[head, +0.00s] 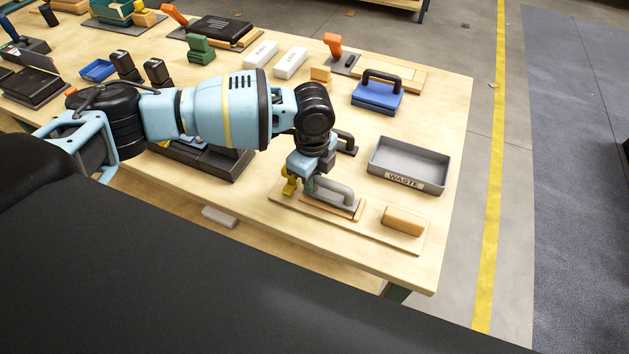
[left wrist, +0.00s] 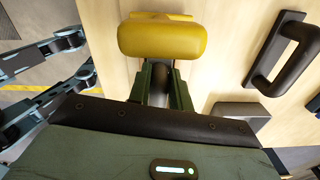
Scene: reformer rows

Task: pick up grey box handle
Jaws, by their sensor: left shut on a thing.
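My left gripper (head: 304,182) points down at the near part of the table in the head view. A grey arched handle (head: 337,189) on a thin wooden base is just to its right. A yellow piece (head: 289,187) shows at the gripper's left side. In the left wrist view this yellow piece (left wrist: 162,40) is a rounded bar across the fingertips. My left fingers (left wrist: 162,85) are shut on a dark grey stem just under it. The fingertips are hidden behind the yellow bar, and the grey handle is not clear there. My right gripper is not in view.
A grey WASTE tray (head: 404,178) stands to the right, with a wooden block (head: 403,220) nearer. A black handle (head: 345,142) is close behind the gripper and also shows in the left wrist view (left wrist: 283,55). A blue handled block (head: 377,95) stands farther back.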

